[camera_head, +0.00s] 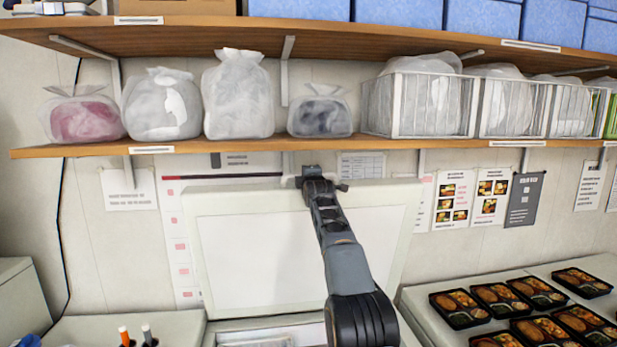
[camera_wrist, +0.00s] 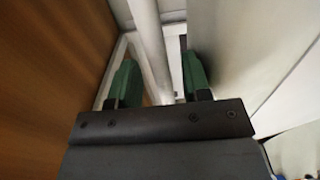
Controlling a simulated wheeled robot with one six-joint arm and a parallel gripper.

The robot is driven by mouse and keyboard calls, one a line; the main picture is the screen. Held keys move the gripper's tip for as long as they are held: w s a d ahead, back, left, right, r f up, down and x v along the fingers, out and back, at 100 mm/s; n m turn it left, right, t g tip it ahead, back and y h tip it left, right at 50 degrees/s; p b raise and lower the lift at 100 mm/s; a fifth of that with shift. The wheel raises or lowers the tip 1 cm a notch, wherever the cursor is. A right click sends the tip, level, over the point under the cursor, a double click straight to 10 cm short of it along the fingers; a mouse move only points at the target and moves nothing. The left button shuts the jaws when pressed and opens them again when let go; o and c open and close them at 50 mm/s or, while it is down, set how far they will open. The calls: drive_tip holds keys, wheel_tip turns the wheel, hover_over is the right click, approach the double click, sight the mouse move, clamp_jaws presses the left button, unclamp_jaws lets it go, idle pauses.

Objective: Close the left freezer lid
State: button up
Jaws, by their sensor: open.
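The freezer lid (camera_head: 250,255) is a white panel with a pale rim, standing open and nearly upright against the back wall in the head view. The open freezer (camera_head: 215,337) shows only partly below it, at the bottom edge. My gripper (camera_head: 312,174) is at the top edge of the lid, just under the shelf; my arm covers the lid's right-middle part. In the wrist view my gripper (camera_wrist: 160,72) is open, with green pads apart. A pale bar shows between the pads, and a grey-white panel, seemingly the lid (camera_wrist: 235,45), lies at the right. Contact cannot be told.
A wooden shelf (camera_head: 230,148) with bagged goods and white wire baskets (camera_head: 425,105) runs close above my gripper. Several bento trays (camera_head: 460,308) lie on the right-hand white surface. Pens (camera_head: 125,336) stand at the lower left. Papers hang on the wall.

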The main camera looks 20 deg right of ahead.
clamp_jaws()
drive_tip(key=shift+f, duration=0.15)
idle(0.4)
